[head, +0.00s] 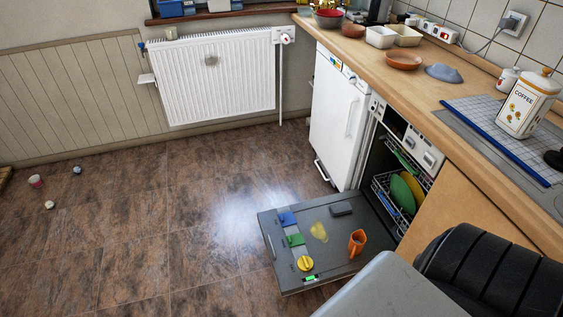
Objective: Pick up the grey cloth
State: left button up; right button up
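A small blue-grey piece that looks like the grey cloth (443,73) lies on the wooden worktop (462,88) at the upper right. It is a low, slightly peaked heap, to the right of a terracotta dish (403,60) and apart from it. Nothing covers it. Neither of my grippers shows in the head view, so I cannot see whether they are open or shut.
A blue-edged mat (495,125) and coffee canister (527,103) stand nearer on the worktop. A white fridge (338,120) is below. Small items lie on the left floor, otherwise clear.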

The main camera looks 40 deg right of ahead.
aim_at(343, 208)
jog(key=i+j+u, duration=0.15)
jog(key=i+j, duration=0.15)
jog(key=i, duration=0.2)
jog(key=i+j+u, duration=0.15)
jog(key=i, duration=0.4)
jog(key=i+l+z, duration=0.1)
jog(key=i+z, duration=0.4)
jog(key=i, duration=0.15)
jog(key=i+j+z, duration=0.2)
jog(key=i+z, duration=0.25)
jog(key=i, duration=0.2)
jog(key=i+z, duration=0.3)
jog(key=i, duration=0.25)
jog(key=i+z, duration=0.35)
jog(key=i, duration=0.15)
jog(key=i+j+z, duration=0.3)
jog(key=i, duration=0.2)
jog(key=i+l+z, duration=0.15)
jog(key=z, duration=0.25)
jog(key=i+z, duration=0.3)
jog(key=z, duration=0.15)
jog(key=i+z, duration=0.2)
jog(key=z, duration=0.2)
jog(key=i+z, duration=0.25)
jog(key=z, duration=0.2)
jog(key=i+j+z, duration=0.2)
jog(key=z, duration=0.2)
